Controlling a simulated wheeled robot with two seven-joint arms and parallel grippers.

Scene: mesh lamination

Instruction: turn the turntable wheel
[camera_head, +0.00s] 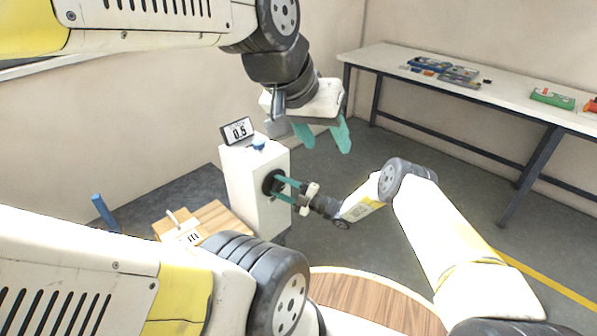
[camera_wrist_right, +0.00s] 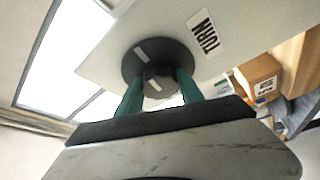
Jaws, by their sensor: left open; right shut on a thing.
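The turntable wheel (camera_head: 269,181) is a dark round disc on the side of a white cabinet (camera_head: 250,200). In the right wrist view the wheel (camera_wrist_right: 135,69) has a pale mark and a dark central hub, beside a "TURN" label (camera_wrist_right: 207,38). My right gripper (camera_head: 281,188) faces the cabinet side. Its teal fingers, also in the right wrist view (camera_wrist_right: 159,84), are shut on the hub, one on each side. My left gripper (camera_head: 323,138) hangs above and to the right of the cabinet, open and empty, its teal fingers pointing down.
A small display (camera_head: 237,131) reading 0.5 stands on the cabinet with a blue knob (camera_head: 259,144) beside it. A wooden block (camera_head: 215,216) is at the cabinet's left. A long table (camera_head: 450,90) with several items stands along the back right wall. A round wooden top (camera_head: 370,302) is in front.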

